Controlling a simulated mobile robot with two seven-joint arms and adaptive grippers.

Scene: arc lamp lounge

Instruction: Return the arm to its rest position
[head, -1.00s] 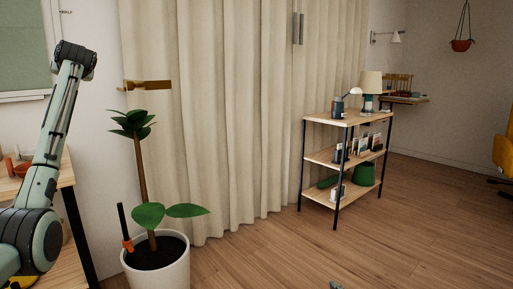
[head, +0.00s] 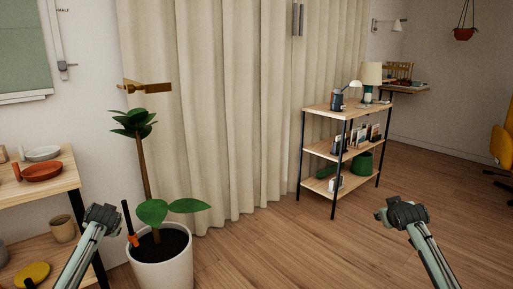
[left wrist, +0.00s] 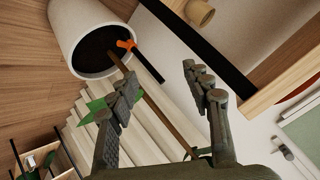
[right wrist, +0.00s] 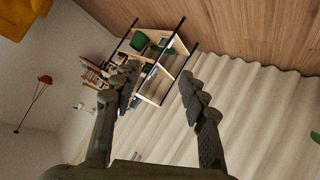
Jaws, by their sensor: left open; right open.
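My left gripper (head: 103,215) is low at the left in the head view, between the wooden shelf and the potted plant. In the left wrist view its two fingers (left wrist: 160,95) are apart with nothing between them but the background plant stem. My right gripper (head: 392,212) is low at the right in the head view, over the floor. In the right wrist view its fingers (right wrist: 158,88) are apart and empty. Both forearms reach up from the bottom edge of the head view.
A wooden shelf (head: 62,183) with dishes is at the left. A black-framed shelf unit (head: 318,108) stands by the curtain (head: 220,120). The middle floor (head: 290,250) is clear.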

